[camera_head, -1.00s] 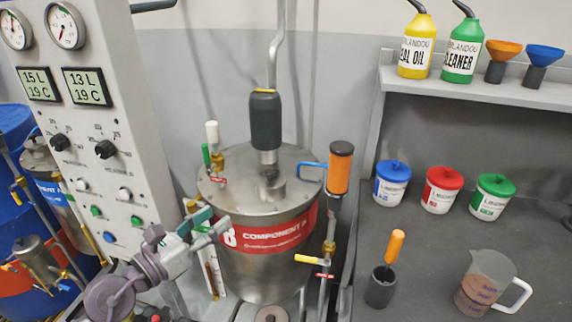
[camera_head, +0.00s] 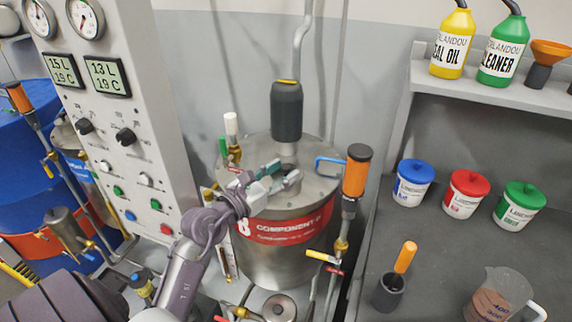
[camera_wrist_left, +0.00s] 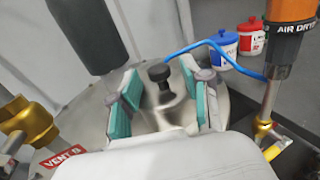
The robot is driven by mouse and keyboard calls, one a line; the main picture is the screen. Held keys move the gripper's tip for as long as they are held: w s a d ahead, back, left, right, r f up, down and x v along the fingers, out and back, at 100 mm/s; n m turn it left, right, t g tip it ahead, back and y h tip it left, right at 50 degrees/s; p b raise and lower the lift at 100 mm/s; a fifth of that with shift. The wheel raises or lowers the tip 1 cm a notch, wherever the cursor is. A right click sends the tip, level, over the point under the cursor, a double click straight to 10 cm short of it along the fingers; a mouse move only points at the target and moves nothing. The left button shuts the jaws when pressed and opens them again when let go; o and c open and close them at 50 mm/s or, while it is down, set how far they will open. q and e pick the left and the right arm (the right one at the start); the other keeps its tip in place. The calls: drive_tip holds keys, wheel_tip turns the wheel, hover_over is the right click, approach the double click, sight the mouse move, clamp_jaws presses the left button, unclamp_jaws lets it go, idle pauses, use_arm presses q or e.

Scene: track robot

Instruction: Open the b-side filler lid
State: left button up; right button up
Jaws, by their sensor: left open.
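The b-side tank (camera_head: 280,258) is a steel drum with a red "COMPONENT" band. Its top (camera_head: 318,185) carries a dark motor (camera_head: 286,110) in the middle. In the left wrist view a small black knob (camera_wrist_left: 159,73) stands on a raised round fitting on the tank top (camera_wrist_left: 92,112), apparently the filler lid. My left gripper (camera_head: 281,179) is over the tank top in front of the motor, and hides the knob in the head view. In the wrist view its teal-padded fingers (camera_wrist_left: 160,98) are open, with the knob beyond and between the tips, not gripped. My right gripper is not in view.
An orange air dryer (camera_head: 357,170) with a blue hose stands right of the tank. A brass valve tagged "VENT B" (camera_wrist_left: 62,160) is at the left in the wrist view. The gauge panel (camera_head: 110,120) stands left; a grey bench (camera_head: 440,240) with pots is right.

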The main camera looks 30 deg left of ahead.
use_arm(q)
drive_tip(key=shift+w+d, duration=0.15)
drive_tip(key=shift+w, duration=0.65)
clamp_jaws()
